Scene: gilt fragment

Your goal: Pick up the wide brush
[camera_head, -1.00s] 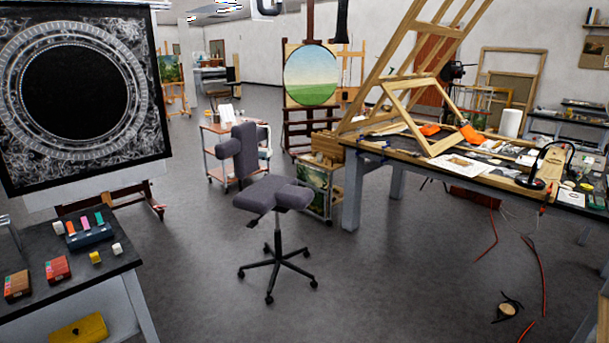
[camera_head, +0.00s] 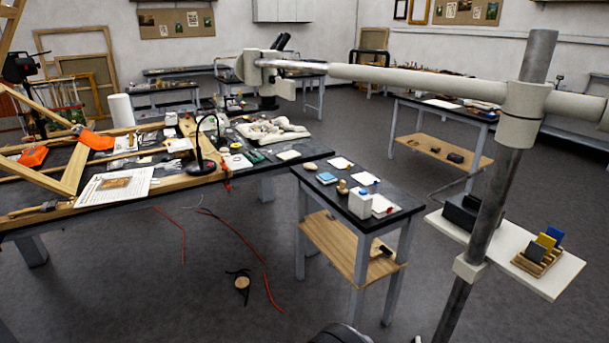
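I cannot make out a wide brush for certain in the head view. A small brown and dark item (camera_head: 36,209) lies at the front left edge of the big worktable (camera_head: 232,176), too small to identify.
A grey pole (camera_head: 497,195) with a pale horizontal arm stands close at right, beside a white shelf (camera_head: 545,280) with small blocks. Red cables (camera_head: 262,262) and a round item (camera_head: 241,284) lie on the floor.

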